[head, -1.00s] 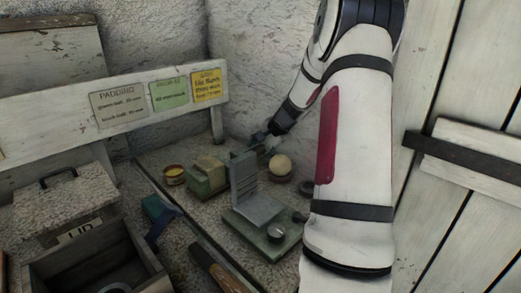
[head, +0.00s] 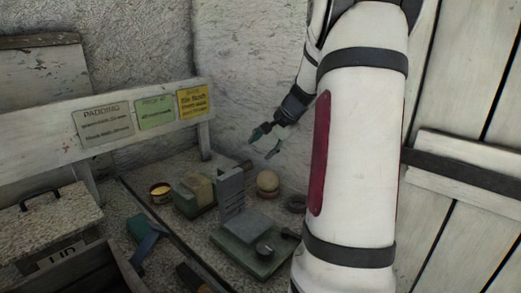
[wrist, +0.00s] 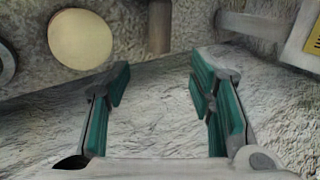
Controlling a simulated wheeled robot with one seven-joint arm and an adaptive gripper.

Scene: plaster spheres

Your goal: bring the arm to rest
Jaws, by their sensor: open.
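My gripper (head: 264,142) is open and empty. In the head view it hangs above the back of the worktop, in front of the rough wall. In the wrist view its two teal-padded fingers (wrist: 158,88) stand wide apart with only rough grey surface between them. The sphere also shows at the upper left of the wrist view (wrist: 80,38). My arm crosses the right half of the head view and hides part of the bench.
A green-grey device with an upright plate (head: 231,192) stands left of the sphere, beside a greenish block (head: 194,193) and a yellow-topped tin (head: 161,192). A dark ring (head: 296,203) lies right. A lidded box (head: 50,222) and signboard (head: 95,135) are left. A plank door (head: 465,100) is right.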

